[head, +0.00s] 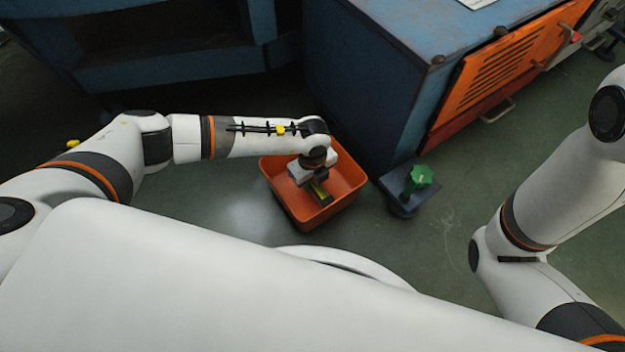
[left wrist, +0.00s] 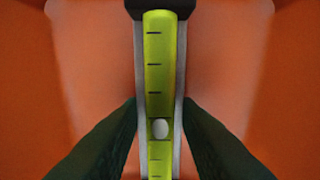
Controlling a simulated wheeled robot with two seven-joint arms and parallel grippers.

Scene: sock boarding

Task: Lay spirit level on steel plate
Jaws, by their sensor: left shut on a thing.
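The spirit level (head: 321,194) is a slim bar with a yellow-green face and grey sides. In the left wrist view the spirit level (left wrist: 155,70) runs lengthwise between the fingers, with dark marks and a pale round spot on its face. My left gripper (head: 317,185) is shut on it, pointing down at the orange bin (head: 348,195). Whether the level touches the bin floor I cannot tell. I cannot make out a steel plate for certain. My right arm shows at the right, but its gripper is out of view.
A dark blue block with a green knob (head: 420,176) stands on the floor right of the bin. Behind it is a large blue cabinet (head: 370,75) with an orange slatted front (head: 510,75). Another blue structure (head: 160,65) stands at the back left. Floor at right is open.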

